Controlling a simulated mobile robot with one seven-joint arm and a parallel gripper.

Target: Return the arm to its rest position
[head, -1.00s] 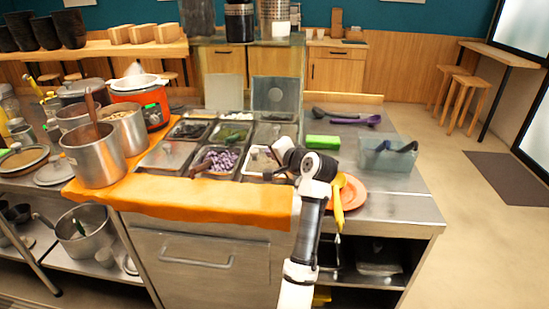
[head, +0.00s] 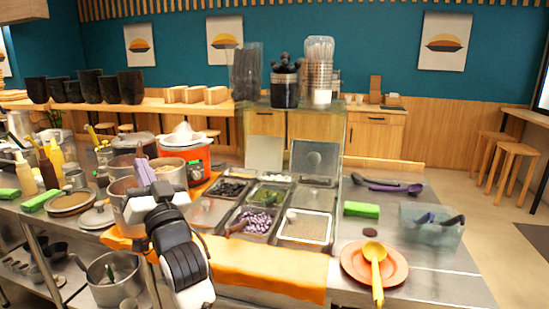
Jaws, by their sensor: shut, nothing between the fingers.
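My arm, with white and black links, rises from the bottom of the head view left of centre.
Topping trays (head: 257,222) fill the middle of the counter, with an orange cloth (head: 270,268) along its front. An orange plate with a yellow spoon (head: 374,250) and a clear bin (head: 431,226) stand at the right. An orange cooker (head: 187,158) stands behind the pots.

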